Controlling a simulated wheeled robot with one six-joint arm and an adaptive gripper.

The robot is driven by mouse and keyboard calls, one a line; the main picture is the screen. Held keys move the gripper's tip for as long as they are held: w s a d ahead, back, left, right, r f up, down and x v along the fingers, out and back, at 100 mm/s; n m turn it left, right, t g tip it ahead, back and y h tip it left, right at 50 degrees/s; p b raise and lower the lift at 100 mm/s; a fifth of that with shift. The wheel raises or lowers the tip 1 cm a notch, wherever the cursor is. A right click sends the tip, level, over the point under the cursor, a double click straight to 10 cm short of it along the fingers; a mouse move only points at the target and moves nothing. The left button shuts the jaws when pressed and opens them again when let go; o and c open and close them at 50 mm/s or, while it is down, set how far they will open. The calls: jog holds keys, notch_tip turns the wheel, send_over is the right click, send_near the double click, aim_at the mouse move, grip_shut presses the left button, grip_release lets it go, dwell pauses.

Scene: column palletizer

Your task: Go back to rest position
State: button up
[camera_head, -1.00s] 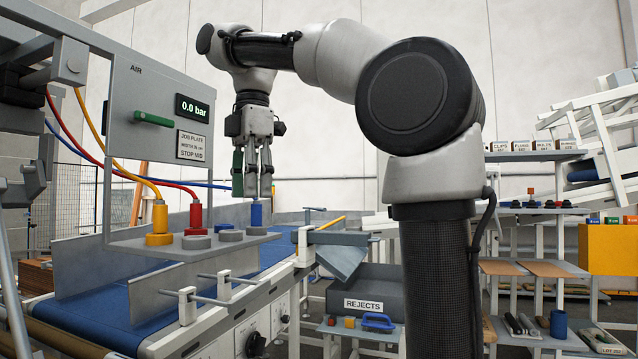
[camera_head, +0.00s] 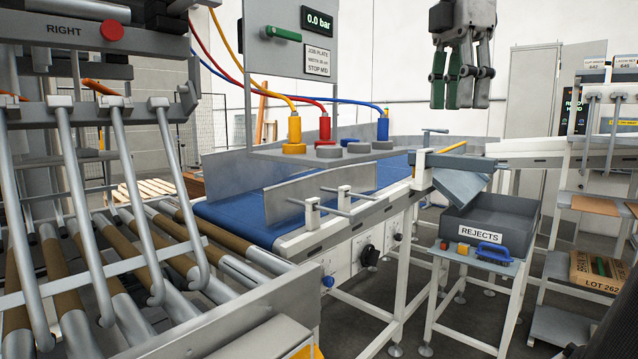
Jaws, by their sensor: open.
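My gripper (camera_head: 462,92) hangs at the top right of the view with its fingers pointing down. It is open and holds nothing. Its fingers are grey, with green parts on them. It appears in front of the white wall, above the blue conveyor's far end and the rejects bin. The rest of my arm is cut off by the top edge of the view.
A grey panel (camera_head: 276,60) reads 0.0 bar, with yellow, red and blue hose couplings on its shelf. A blue belt (camera_head: 240,222) runs below. Rollers with bent bars (camera_head: 130,200) fill the left. A REJECTS bin (camera_head: 487,228) and shelving (camera_head: 597,150) stand right.

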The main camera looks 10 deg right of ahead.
jog(key=w+f+m+t, duration=0.2)
jog(key=w+f+m, duration=0.1)
jog(key=f+m, duration=0.35)
jog(key=w+f+m+t, duration=0.1)
jog(key=w+f+m, duration=0.2)
jog(key=f+m, duration=0.35)
jog(key=s+d+f+m, duration=0.2)
jog(key=s+f, duration=0.3)
jog(key=f, duration=0.3)
jog(key=s+d+f+m+t, duration=0.1)
jog(key=s+d+f+m, duration=0.1)
jog(key=s+f, duration=0.3)
notch_tip(320, 180, down, 3)
jog(key=shift+s+d+r+m, duration=0.1)
jog(key=shift+s+d+m, duration=0.1)
jog(key=shift+m, duration=0.5)
